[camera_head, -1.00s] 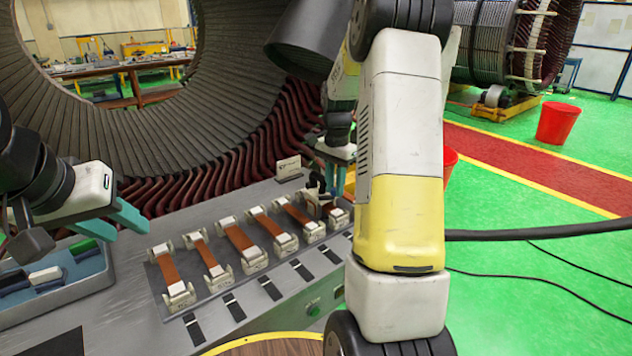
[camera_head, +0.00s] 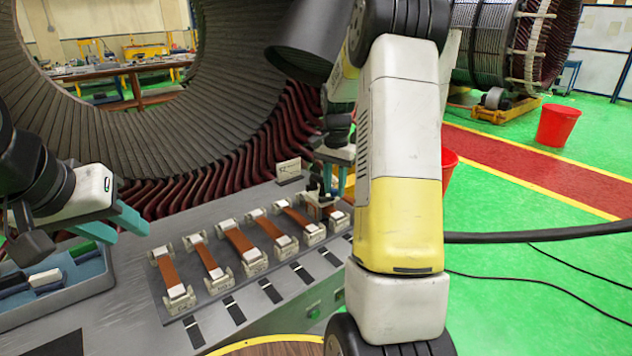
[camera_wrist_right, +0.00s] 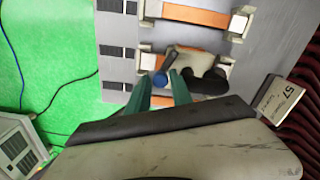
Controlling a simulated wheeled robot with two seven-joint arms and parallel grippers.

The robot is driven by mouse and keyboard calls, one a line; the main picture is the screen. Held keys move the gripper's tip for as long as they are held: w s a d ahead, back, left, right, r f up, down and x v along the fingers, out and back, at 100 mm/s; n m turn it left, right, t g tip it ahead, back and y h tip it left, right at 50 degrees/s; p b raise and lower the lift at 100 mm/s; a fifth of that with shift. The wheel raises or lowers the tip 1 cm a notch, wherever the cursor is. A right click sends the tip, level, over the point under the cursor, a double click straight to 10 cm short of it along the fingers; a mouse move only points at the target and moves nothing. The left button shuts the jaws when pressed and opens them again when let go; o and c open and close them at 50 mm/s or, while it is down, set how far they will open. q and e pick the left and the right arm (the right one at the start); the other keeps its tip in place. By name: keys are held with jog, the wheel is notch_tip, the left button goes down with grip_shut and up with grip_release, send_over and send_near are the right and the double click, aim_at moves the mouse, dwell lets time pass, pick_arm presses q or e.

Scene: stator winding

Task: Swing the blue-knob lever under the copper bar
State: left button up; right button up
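In the right wrist view, a small blue knob (camera_wrist_right: 160,78) shows at the tips of my right gripper's teal fingers (camera_wrist_right: 161,88), in the gap between them. I cannot tell whether the fingers touch it. A pale lever piece with dark rounded parts (camera_wrist_right: 205,80) lies right of the knob, over the end of a copper bar (camera_wrist_right: 222,48). In the head view, my right gripper (camera_head: 328,190) is small and partly hidden, at the far right copper bar. My left gripper (camera_head: 122,226) is open and empty, over the left side of the bench.
Several copper bars (camera_head: 238,239) sit in white clamps on a grey plate. A blue-grey tray (camera_head: 95,268) stands at the left. A small sign (camera_head: 289,171) stands near the right gripper. The large stator ring (camera_head: 160,140) rises behind. My right arm blocks the middle right.

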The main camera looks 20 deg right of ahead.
jog(key=shift+o, duration=1.1)
